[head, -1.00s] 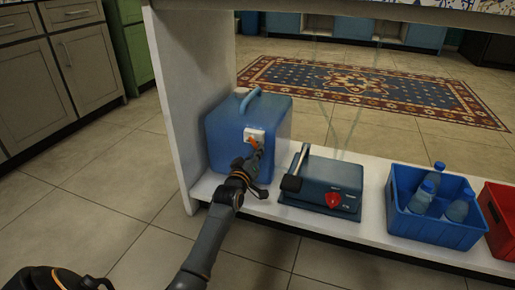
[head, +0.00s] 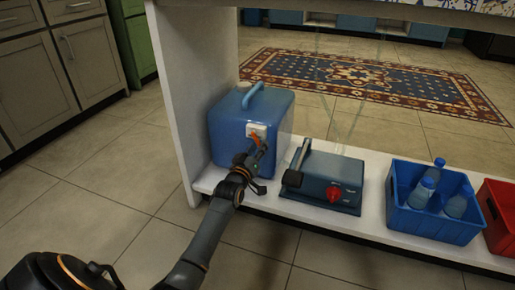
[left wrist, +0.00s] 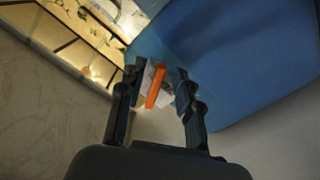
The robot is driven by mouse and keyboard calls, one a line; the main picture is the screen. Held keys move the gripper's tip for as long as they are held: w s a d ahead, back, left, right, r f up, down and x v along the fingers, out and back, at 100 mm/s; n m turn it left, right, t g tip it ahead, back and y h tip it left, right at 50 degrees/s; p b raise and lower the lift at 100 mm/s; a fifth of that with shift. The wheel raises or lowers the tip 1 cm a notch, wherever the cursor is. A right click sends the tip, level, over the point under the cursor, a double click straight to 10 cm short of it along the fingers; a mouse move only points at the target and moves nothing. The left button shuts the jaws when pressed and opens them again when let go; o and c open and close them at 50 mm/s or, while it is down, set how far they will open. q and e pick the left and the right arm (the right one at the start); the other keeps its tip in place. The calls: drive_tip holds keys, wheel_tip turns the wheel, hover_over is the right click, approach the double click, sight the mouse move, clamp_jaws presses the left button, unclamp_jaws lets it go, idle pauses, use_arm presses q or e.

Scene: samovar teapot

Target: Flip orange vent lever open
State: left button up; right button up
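A blue box (head: 232,128) with a handle on top stands at the left end of the low white shelf. On its front is a white plate (head: 256,130) with the orange vent lever (head: 254,141). My left gripper (head: 256,150) is at the plate, just in front of and below the lever, partly covering it. In the left wrist view the orange lever (left wrist: 156,86) shows between the two spread fingers (left wrist: 157,78), nearer the left finger. A gap shows on its right side; whether the left finger touches it I cannot tell. My right gripper is out of view.
On the shelf (head: 283,203), right of the box, sits a dark blue device (head: 330,181) with a red knob and a lever arm. Further right are a blue crate (head: 432,226) with bottles and a red crate (head: 496,205). A white side panel (head: 190,90) stands left of the box.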

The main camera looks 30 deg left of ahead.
use_arm(q)
drive_tip(key=v, duration=0.7)
drive_tip(key=shift+s, duration=0.15)
